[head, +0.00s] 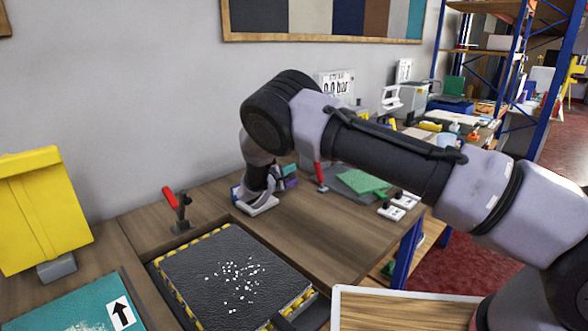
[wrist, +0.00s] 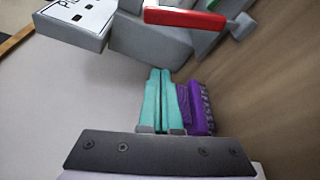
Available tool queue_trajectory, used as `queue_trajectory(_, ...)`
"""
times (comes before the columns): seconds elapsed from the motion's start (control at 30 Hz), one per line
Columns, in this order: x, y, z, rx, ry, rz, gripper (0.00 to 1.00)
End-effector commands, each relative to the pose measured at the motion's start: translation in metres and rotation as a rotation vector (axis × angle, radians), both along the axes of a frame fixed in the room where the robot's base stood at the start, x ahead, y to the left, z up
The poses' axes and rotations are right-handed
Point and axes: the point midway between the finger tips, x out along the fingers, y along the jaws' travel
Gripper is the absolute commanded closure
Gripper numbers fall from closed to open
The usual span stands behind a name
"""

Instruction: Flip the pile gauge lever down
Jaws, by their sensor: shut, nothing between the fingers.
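My gripper (head: 290,170) is shut, with nothing between its teal fingers. In the wrist view, the fingers (wrist: 160,73) lie side by side, with a purple ridged piece beside them. A lever with a red grip (head: 318,173) stands nearly upright on the bench, just right of my gripper. The red grip (wrist: 185,18) also shows beyond my fingertips in the wrist view, with a visible gap between. A grey block with a partly cut-off white label (wrist: 75,17) is beside it. My arm hides part of the bench around the lever.
A second red-handled lever (head: 170,197) stands left of my arm. In front is a black tray (head: 215,270) with white specks and a yellow-striped rim. A green piece (head: 362,182) and white switch plates (head: 397,207) lie to the right. Bare wood (head: 300,235) is clear in front.

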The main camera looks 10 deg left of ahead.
Motion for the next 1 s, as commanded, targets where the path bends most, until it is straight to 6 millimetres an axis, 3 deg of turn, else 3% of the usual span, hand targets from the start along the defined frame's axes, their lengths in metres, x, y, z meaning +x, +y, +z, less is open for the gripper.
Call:
queue_trajectory(0.2,0.041,-0.014,-0.006,0.001,0.0,-0.002,1.0)
queue_trajectory(0.43,0.075,-0.025,-0.009,0.001,-0.001,-0.002,1.0)
queue_trajectory(0.73,0.055,-0.048,0.003,-0.001,0.0,-0.001,1.0)
queue_trajectory(1.0,0.05,-0.054,0.006,0.001,-0.001,0.0,1.0)
